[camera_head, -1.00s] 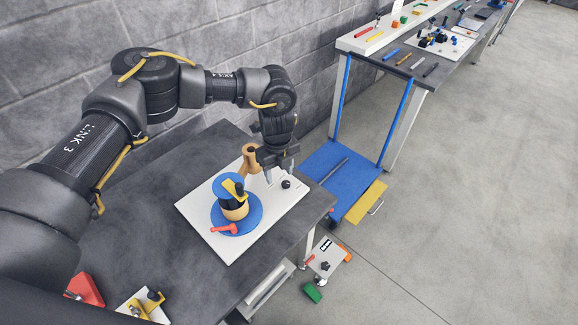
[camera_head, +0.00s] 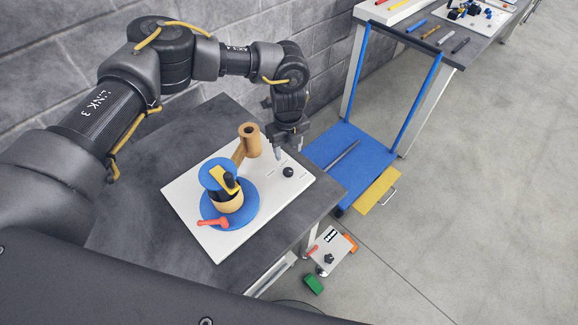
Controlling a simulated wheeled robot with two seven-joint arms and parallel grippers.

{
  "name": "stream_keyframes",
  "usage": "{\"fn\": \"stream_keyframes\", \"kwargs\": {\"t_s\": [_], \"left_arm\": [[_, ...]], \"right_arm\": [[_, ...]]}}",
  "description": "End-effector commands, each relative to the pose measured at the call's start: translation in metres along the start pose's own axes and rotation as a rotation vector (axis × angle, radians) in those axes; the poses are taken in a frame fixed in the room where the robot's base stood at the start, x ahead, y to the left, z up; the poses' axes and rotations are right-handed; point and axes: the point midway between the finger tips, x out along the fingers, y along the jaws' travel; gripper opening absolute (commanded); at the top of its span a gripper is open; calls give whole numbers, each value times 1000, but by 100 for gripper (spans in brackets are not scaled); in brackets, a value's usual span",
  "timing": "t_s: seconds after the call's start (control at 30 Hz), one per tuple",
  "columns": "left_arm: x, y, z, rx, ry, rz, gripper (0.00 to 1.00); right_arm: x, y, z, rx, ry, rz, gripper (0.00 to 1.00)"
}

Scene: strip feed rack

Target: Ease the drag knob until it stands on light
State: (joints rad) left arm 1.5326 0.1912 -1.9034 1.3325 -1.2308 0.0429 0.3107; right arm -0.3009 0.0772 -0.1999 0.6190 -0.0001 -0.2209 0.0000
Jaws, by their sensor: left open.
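The strip feed rack stands on a white board (camera_head: 186,187) on the dark table. A small black knob (camera_head: 288,172), likely the drag knob, stands at the board's right, by small markings too fine to read. My left gripper (camera_head: 288,153) is open, pointing down just behind this knob, apart from it as far as I can tell. My right gripper is out of view.
A red lever (camera_head: 212,222) lies at the front of the blue base. The table (camera_head: 135,170) is clear at left.

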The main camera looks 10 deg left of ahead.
Motion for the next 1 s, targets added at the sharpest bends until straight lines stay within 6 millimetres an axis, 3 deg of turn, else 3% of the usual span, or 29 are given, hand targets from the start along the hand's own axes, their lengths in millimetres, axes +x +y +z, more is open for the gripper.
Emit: {"fn": "stream_keyframes", "kwargs": {"t_s": [0.5,0.93,1.0], "left_arm": [[84,-1,-1,2,0,3,51],[97,-1,-1,4,0,0,51],[97,-1,-1,4,-1,1,44]], "right_arm": [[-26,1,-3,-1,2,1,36],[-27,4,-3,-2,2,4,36],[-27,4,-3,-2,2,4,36]]}}
